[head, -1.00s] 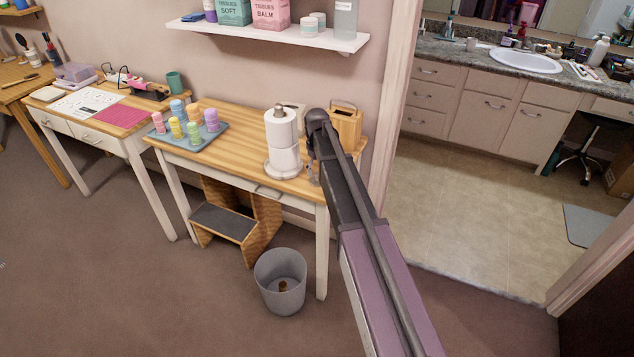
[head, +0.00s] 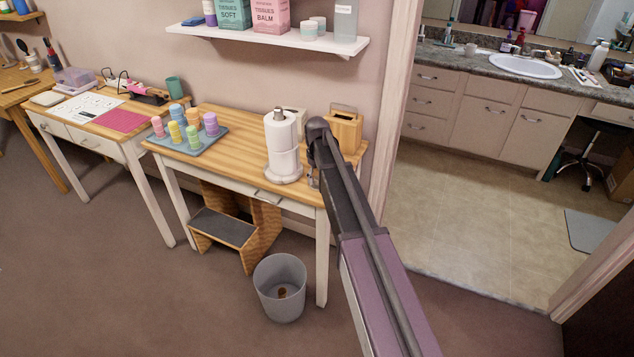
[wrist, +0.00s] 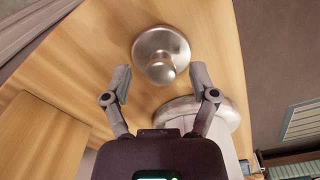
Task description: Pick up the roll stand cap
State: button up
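The roll stand cap (wrist: 160,52) is a brushed steel disc with a round knob in its middle. In the wrist view it lies on the wooden table, just ahead of my gripper. My gripper (wrist: 160,76) is open, with one finger on each side of the knob's line and nothing held. The roll stand (head: 282,150) with its white roll stands close by on the table; its steel base ring (wrist: 183,109) shows by the right finger. In the head view my arm hides the cap and most of my gripper.
A wooden box (head: 345,132) stands behind my arm at the table's back right. A tray (head: 212,135) of pastel bottles sits to the left. A grey bin (head: 281,303) and a step stool (head: 222,228) are below. Bare tabletop (head: 240,165) lies left of the roll.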

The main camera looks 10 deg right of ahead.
aim_at(318, 178)
grip_shut()
jog(key=shift+r, duration=0.15)
notch_tip(318, 178, up, 3)
jog(key=p, duration=0.3)
jog(key=shift+r, duration=0.15)
jog(key=shift+s+r+p, duration=0.2)
jog(key=shift+s+p, duration=0.1)
jog(key=shift+p, duration=0.15)
jog(key=s+r+p, duration=0.1)
jog(key=s, duration=1.4)
jog(key=shift+s+d, duration=0.2)
jog(key=shift+d, duration=0.15)
